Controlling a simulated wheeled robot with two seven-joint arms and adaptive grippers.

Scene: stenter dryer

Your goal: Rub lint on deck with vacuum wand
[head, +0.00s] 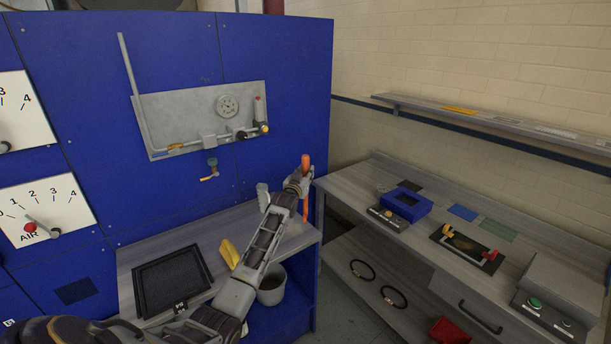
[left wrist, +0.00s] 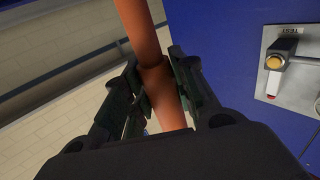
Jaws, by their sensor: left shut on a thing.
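My left gripper (head: 300,182) is shut on the orange vacuum wand (head: 305,162), above the right end of the grey deck (head: 235,224). The wand stands nearly upright in the head view, its lower part showing below the fingers. In the left wrist view, the orange wand (left wrist: 142,32) passes between the two dark fingers of the gripper (left wrist: 158,82). A faint pale patch on the deck below the wand may be lint; I cannot tell. Whether the wand's lower end touches the deck is unclear. My right gripper is not in view.
A black framed screen (head: 172,281) and a yellow object (head: 229,252) lie on the deck. A blue panel (head: 270,60) with gauge and valves rises behind. A workbench (head: 400,262) with controls stands at the right, past a gap.

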